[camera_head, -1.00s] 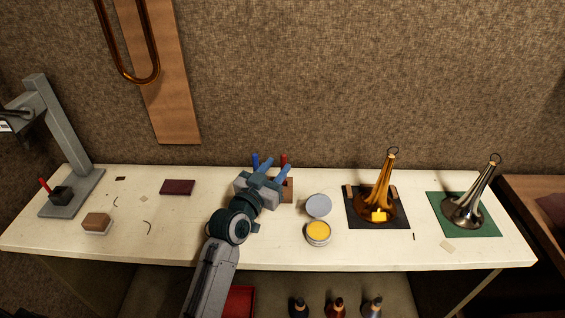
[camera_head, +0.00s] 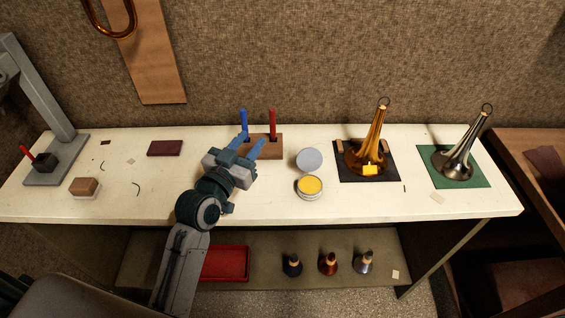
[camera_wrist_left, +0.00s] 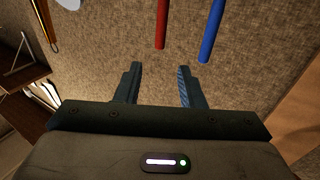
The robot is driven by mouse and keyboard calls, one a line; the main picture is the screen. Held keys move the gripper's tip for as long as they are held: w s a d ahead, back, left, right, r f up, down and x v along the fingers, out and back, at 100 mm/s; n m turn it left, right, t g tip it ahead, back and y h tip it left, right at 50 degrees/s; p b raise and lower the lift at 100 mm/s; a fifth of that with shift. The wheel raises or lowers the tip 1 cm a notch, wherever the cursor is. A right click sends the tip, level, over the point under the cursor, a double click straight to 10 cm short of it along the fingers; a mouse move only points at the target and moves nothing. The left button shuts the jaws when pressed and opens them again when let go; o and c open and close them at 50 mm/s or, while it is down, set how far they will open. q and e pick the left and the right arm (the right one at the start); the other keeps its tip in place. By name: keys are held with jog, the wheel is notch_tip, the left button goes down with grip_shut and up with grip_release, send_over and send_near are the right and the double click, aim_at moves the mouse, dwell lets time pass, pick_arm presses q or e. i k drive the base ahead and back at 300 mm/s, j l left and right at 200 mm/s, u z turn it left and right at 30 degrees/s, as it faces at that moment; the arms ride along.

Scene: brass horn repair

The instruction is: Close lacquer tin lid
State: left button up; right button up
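The lacquer tin (camera_head: 310,187) stands on the white bench, with yellow contents showing. Its grey round lid (camera_head: 309,159) is open at the tin's far side, so the top of the tin is uncovered. My left gripper (camera_head: 249,147) is to the left of the tin, over the bench, in front of the wooden block with the blue and red handles. In the left wrist view my left gripper (camera_wrist_left: 158,86) has its two fingers apart with nothing between them. My right gripper is not in view.
A wooden block (camera_head: 265,152) holds a blue handle (camera_head: 243,122) and a red handle (camera_head: 272,124) close to my left fingers. A brass bell (camera_head: 370,150) on a dark mat stands right of the tin. Bare bench (camera_head: 270,205) lies in front.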

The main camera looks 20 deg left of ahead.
aim_at(308, 160)
jog(key=j+z, duration=0.2)
jog(key=z, duration=0.15)
jog(key=k+j+z, duration=0.15)
jog(key=z, duration=0.25)
jog(key=k+j+z, duration=0.1)
jog(key=z, duration=0.25)
